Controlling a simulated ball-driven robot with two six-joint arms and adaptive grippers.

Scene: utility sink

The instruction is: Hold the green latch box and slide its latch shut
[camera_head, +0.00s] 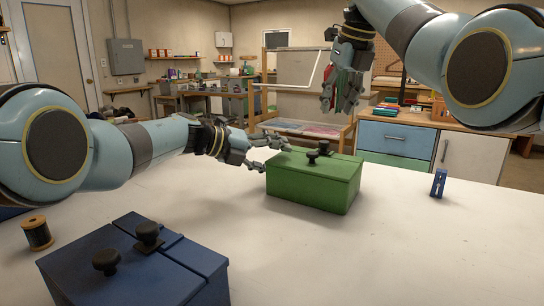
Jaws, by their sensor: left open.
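The green latch box (315,190) sits closed on the white table, right of the picture's middle. Two small black knobs (312,157) stand on its lid close together; I cannot tell how far the latch is slid. My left gripper (272,157) is open at the box's left end, with one finger near the lid's back left edge and the other beside the left corner. Contact is unclear. My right gripper (339,108) points down, raised above the box and apart from it. Its finger opening is hard to make out.
A blue box (135,270) with two black knobs stands at the front left. A thread spool (37,233) is left of it. A small blue object (439,183) stands to the right of the green box. The white table (400,250) is clear at the front right.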

